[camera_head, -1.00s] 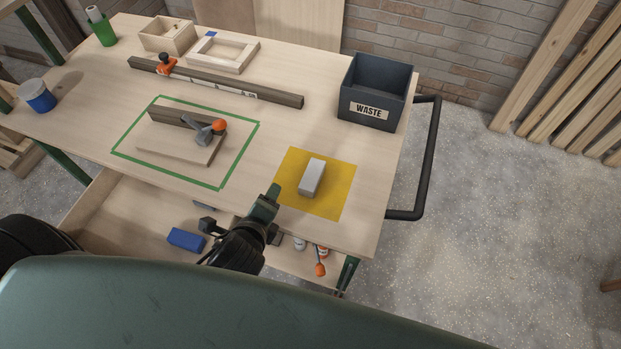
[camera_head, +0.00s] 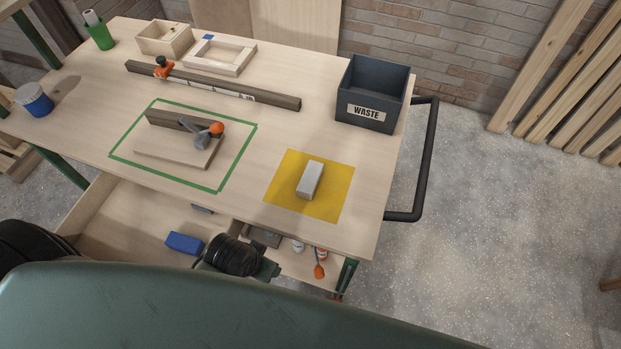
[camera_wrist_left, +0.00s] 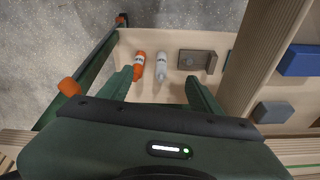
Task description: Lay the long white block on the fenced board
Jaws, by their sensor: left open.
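A whitish-grey oblong block (camera_head: 310,180) lies on a yellow square (camera_head: 283,190) at the table's front right. The fenced board (camera_head: 160,153) lies inside a green tape outline at the left. It has a dark fence (camera_head: 172,121) along its back and a grey clamp with an orange knob (camera_head: 216,128). My left gripper (camera_head: 270,270) is over the open drawer, in front of the table and apart from the block. In the left wrist view its fingers (camera_wrist_left: 159,78) are spread, with nothing between them. My right gripper is not in view.
The open drawer (camera_head: 120,215) holds a blue block (camera_head: 184,243), an orange bottle (camera_wrist_left: 138,66), a white bottle (camera_wrist_left: 162,65) and a grey-brown piece (camera_wrist_left: 196,61). A waste bin (camera_head: 374,92) stands at the back right. A long dark bar (camera_head: 215,86) crosses the table behind the outline.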

